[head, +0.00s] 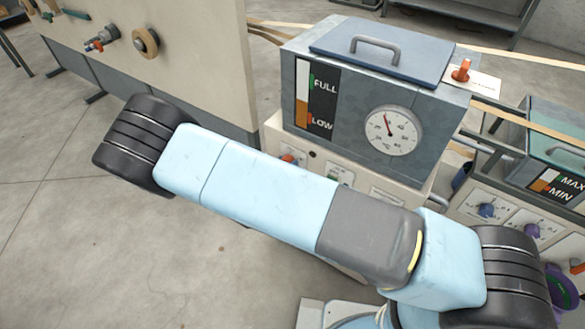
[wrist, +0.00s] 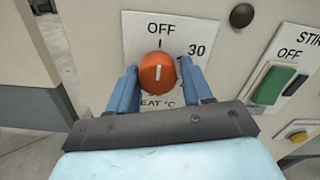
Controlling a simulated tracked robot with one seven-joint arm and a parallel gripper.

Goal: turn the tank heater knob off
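The tank heater knob (wrist: 158,71) is orange and round, on a white label with OFF at the top and 30 to the upper right. Its white pointer line stands nearly upright, close to the tick under OFF. In the wrist view my gripper (wrist: 159,75) has one blue finger on each side of the knob, with no clear gap on either side. The lower label is partly hidden by the knob and gripper. In the head view part of the knob (head: 289,158) shows above my arm; the gripper is hidden behind the arm.
Right of the knob are a black round button (wrist: 241,15) and a green stir switch (wrist: 272,84), with a yellow button (wrist: 297,132) below. The grey tank (head: 350,110) with a dial stands above the panel. Another machine panel (head: 500,215) stands at right.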

